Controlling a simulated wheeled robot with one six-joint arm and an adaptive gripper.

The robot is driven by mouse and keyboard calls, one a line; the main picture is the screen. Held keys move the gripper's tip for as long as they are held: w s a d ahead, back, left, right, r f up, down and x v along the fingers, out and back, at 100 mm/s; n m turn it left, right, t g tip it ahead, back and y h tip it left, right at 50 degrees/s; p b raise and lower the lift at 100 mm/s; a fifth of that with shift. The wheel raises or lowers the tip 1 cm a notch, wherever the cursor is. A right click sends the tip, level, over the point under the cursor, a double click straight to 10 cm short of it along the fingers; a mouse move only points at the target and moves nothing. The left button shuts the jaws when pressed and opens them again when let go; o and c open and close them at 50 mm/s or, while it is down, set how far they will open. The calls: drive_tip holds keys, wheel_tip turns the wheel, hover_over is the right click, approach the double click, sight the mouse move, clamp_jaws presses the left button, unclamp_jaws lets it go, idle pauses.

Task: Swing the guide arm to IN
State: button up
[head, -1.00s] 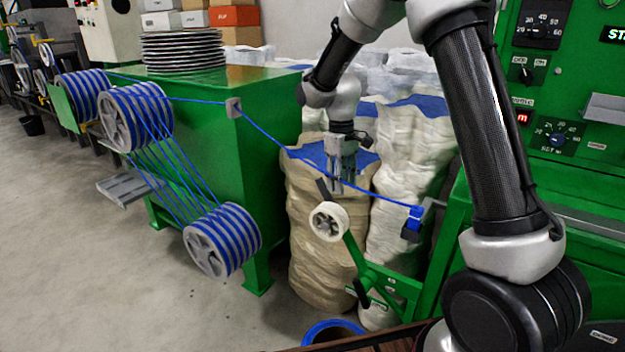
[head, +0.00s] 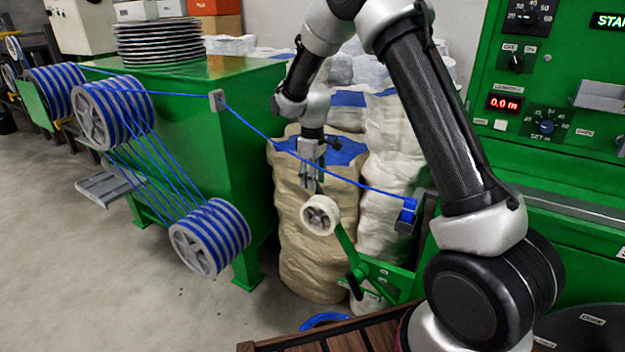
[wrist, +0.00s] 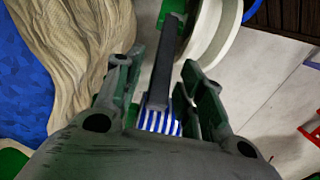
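The green guide arm (head: 346,246) carries a white roller (head: 319,215) near its upper end, in front of the beige sacks. Its dark handle sticks up above the roller and is mostly hidden by my gripper in the head view. My gripper (head: 314,184) points down, just above the roller. In the wrist view the dark handle (wrist: 166,62) lies between the two fingers of my gripper (wrist: 160,85), with gaps seen on both sides. The gripper is open around it. I cannot read an IN label.
The blue cable (head: 268,136) runs from a small guide block to a blue fitting (head: 408,210), passing close to my gripper. Beige sacks (head: 318,240) stand behind. A striped cable reel (head: 209,237) is at the left. The green control panel (head: 590,75) is at the right.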

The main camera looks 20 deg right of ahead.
drive_tip(key=shift+f, duration=0.25)
clamp_jaws()
drive_tip(key=shift+s+d+r, duration=0.3)
drive_tip(key=shift+s+d, duration=0.05)
drive_tip(key=shift+d, duration=0.05)
drive_tip(key=s+d+r+t+y, duration=0.2)
drive_tip(key=s+d, duration=0.4)
drive_tip(key=s+d+r+t+y, duration=0.2)
drive_tip(key=s+d, duration=0.5)
drive_tip(key=shift+r+t+y, duration=0.3)
